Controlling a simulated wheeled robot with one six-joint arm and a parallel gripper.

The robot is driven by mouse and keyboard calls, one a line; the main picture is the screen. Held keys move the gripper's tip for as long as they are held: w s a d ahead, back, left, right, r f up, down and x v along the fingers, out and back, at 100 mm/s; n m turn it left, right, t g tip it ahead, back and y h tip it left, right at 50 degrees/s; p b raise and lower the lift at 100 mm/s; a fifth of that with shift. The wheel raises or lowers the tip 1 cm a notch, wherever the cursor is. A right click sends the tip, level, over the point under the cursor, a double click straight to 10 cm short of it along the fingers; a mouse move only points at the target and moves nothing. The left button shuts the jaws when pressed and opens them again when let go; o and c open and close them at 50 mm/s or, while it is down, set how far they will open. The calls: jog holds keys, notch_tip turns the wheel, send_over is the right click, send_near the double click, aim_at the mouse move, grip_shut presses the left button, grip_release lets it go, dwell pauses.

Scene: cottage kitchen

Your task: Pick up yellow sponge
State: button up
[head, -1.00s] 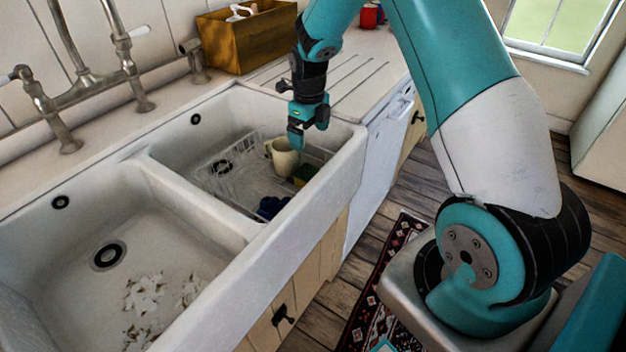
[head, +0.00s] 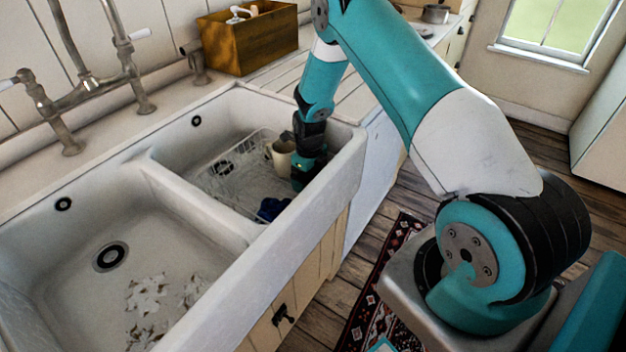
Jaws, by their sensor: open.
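My gripper (head: 299,180) reaches down into the right basin of the sink, near its right front corner. Its jaws are open, but the fingertips are hard to make out. The yellow sponge is hidden now behind my gripper, at the spot where it showed a moment ago. I cannot tell whether the jaws are around it or touching it. A cream mug (head: 281,157) stands just left of my gripper, very close to it.
A white wire rack (head: 232,170) and a dark blue item (head: 270,209) lie in the right basin (head: 190,155). The basin's front wall (head: 335,180) is close to my gripper. The left basin holds pale scraps (head: 147,295). A wooden box (head: 247,40) stands behind.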

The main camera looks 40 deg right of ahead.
jog(key=c, duration=1)
jog(key=shift+r, duration=0.1)
notch_tip(320, 180, up, 20)
jog(key=b, duration=0.1)
jog(key=shift+b, duration=0.3)
jog(key=shift+r, duration=0.1)
jog(key=shift+r+p, duration=1.25)
